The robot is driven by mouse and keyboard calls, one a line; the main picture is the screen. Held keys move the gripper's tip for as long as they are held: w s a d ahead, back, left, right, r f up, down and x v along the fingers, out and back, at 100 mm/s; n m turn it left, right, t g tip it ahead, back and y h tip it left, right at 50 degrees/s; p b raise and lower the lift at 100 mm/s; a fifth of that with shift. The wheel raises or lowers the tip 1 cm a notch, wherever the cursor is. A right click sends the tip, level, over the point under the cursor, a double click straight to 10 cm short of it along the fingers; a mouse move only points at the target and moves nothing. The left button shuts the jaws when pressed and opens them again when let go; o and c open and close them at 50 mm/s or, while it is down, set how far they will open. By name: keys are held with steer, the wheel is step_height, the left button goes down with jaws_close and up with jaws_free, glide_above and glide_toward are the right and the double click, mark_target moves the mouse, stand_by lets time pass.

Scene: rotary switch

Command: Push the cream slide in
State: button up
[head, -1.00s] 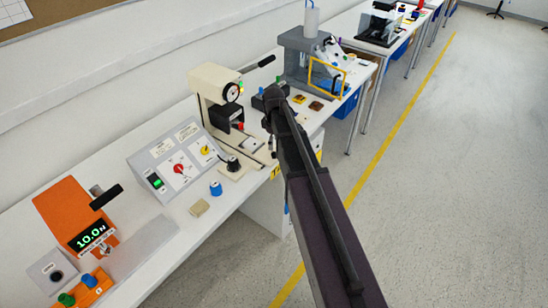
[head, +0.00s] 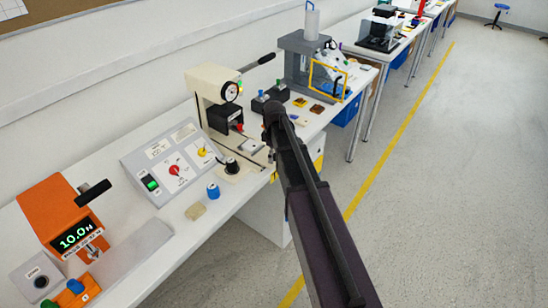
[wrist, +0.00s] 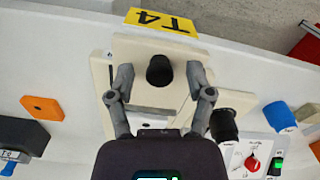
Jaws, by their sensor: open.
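In the wrist view, a cream slide (wrist: 138,51) carries an upright black knob (wrist: 159,70). My gripper (wrist: 160,76) is open, with one finger on each side of the knob and a visible gap to it on both sides. The slide lies near the table edge, beside a yellow T4 label (wrist: 160,20). In the head view, the cream press (head: 214,82) with a round gauge stands on the bench. My arm hides the slide's knob and my fingers there.
Another black knob (head: 230,166) and a blue-capped piece (head: 213,191) stand by a grey switch panel (head: 160,160). An orange force gauge (head: 58,215) stands at the left. In the wrist view, an orange block (wrist: 42,107) lies left of the slide. The aisle is clear.

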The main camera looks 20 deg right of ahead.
mark_target(257, 147)
jaws_close()
steer(key=w+a, duration=0.1)
steer(key=w, duration=0.1)
steer(key=w+a, duration=0.4)
steer(key=w, duration=0.1)
steer(key=shift+a, duration=0.2)
steer(key=shift+s, duration=0.1)
jaws_free()
steer(key=shift+s+d, duration=0.1)
steer(key=shift+d, duration=0.05)
